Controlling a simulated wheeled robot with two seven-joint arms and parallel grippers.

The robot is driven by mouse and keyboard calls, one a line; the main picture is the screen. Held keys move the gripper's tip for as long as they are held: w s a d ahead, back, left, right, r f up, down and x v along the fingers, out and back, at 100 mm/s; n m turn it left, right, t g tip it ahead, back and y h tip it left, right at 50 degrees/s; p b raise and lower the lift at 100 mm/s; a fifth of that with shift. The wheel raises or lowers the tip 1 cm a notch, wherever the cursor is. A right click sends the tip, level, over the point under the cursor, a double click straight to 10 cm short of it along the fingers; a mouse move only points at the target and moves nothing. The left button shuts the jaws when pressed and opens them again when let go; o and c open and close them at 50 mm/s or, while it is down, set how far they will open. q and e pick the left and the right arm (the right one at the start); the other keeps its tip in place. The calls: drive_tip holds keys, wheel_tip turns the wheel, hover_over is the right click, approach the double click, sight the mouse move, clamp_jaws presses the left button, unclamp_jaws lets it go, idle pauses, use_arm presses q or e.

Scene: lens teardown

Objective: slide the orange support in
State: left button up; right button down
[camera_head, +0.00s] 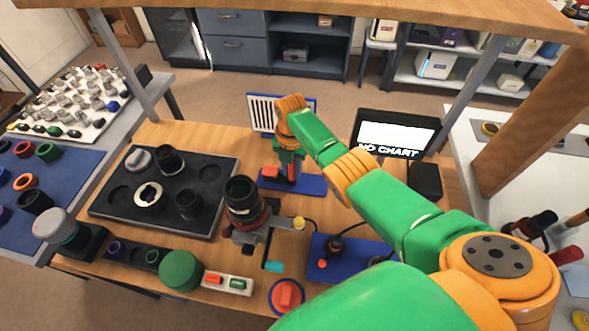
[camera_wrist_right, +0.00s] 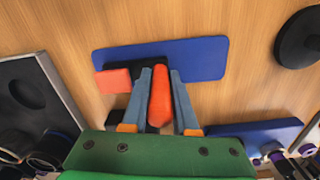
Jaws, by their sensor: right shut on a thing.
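My right gripper (camera_head: 289,165) comes down over a flat blue base (camera_head: 312,185) near the middle of the bench. Its two fingers are closed around an upright orange piece, which seems to be the orange support (camera_wrist_right: 160,96). The wrist view shows it held between the grey-blue fingers (camera_wrist_right: 160,100). A second, smaller orange block (camera_head: 270,172) lies at the left of the blue base (camera_wrist_right: 205,60). A dark part (camera_wrist_right: 148,52) lies on the base just beyond the fingertips. I cannot tell whether the support touches the base. My left gripper is not in view.
A dark lens (camera_head: 243,195) stands in a clamp just left of the base. A black tray (camera_head: 115,205) with lens parts lies further left. A striped chart (camera_head: 262,113) and a "NO CHART" screen (camera_head: 395,137) stand behind. A blue plate (camera_head: 350,268) lies in front.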

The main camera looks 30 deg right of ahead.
drive_tip(key=c, duration=1)
unclamp_jaws()
drive_tip(key=shift+w+a+r, duration=0.1)
drive_tip(key=shift+w, duration=0.05)
drive_tip(key=shift+c, duration=0.2)
drive_tip(key=o, duration=0.4)
drive_tip(key=shift+a, duration=0.2)
drive_tip(key=shift+c, duration=0.2)
drive_tip(key=shift+d, duration=0.1)
wheel_tip(320, 180, up, 7)
drive_tip(key=shift+r+p, duration=0.1)
drive_tip(key=shift+p, duration=0.3)
